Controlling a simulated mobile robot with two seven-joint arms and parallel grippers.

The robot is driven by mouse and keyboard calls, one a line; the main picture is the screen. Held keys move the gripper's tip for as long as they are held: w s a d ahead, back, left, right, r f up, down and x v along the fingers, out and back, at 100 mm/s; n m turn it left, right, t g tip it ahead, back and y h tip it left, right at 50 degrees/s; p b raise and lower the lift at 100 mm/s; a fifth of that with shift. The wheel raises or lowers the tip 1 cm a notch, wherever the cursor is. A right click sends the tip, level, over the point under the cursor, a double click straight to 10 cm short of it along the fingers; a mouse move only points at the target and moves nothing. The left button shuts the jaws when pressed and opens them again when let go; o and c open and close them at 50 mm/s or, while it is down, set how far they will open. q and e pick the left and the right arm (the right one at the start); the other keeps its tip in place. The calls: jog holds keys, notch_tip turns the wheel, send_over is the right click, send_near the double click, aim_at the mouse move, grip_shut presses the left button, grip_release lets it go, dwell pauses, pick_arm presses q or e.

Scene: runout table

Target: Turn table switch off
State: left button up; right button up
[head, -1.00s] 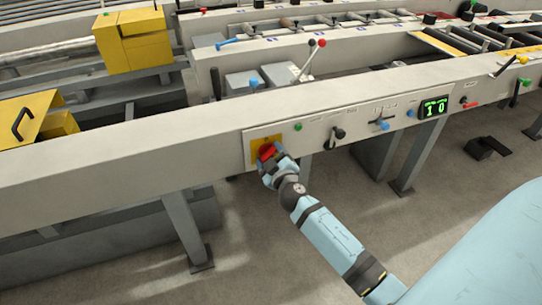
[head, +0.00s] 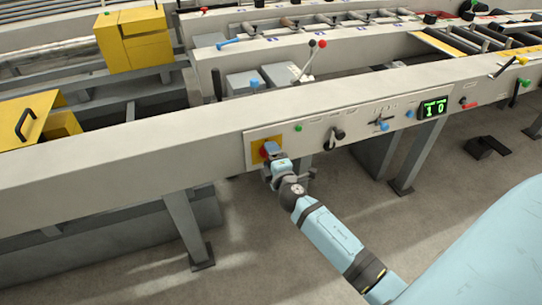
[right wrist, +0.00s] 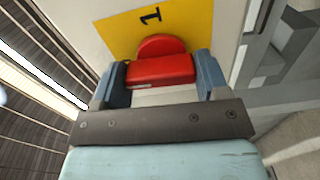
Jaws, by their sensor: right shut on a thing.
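The table switch is a red rotary knob (head: 263,154) on a yellow plate (head: 260,142) on the front face of the long grey beam. In the head view my right gripper (head: 270,150) covers most of it. In the right wrist view the red knob (right wrist: 160,69) shows between the two blue-grey fingers of my right gripper (right wrist: 161,77), which is shut on it. The yellow plate (right wrist: 118,38) there bears a black "1", seen turned on its side. Any other marks are hidden. My left gripper is not in view.
Right of the switch, the beam carries a green button (head: 298,128), a black-knobbed lever (head: 335,138), a blue-handled lever (head: 382,126) and a lit green display (head: 434,107). Grey legs (head: 187,228) stand below. A black pedal (head: 480,147) lies on the floor.

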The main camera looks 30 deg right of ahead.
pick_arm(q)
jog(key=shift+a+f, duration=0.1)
pick_arm(e)
jog(key=shift+n, duration=0.4)
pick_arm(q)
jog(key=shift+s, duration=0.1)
pick_arm(e)
jog(key=o, duration=0.9)
jog(key=shift+o, duration=0.2)
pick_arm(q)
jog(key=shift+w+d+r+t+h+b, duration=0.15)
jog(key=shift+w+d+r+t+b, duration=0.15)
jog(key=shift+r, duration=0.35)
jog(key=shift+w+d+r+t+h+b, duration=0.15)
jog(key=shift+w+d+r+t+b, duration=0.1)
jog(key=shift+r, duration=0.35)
pick_arm(e)
jog(key=v, duration=1.4)
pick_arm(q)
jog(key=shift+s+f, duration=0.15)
pick_arm(e)
jog(key=shift+w, duration=0.1)
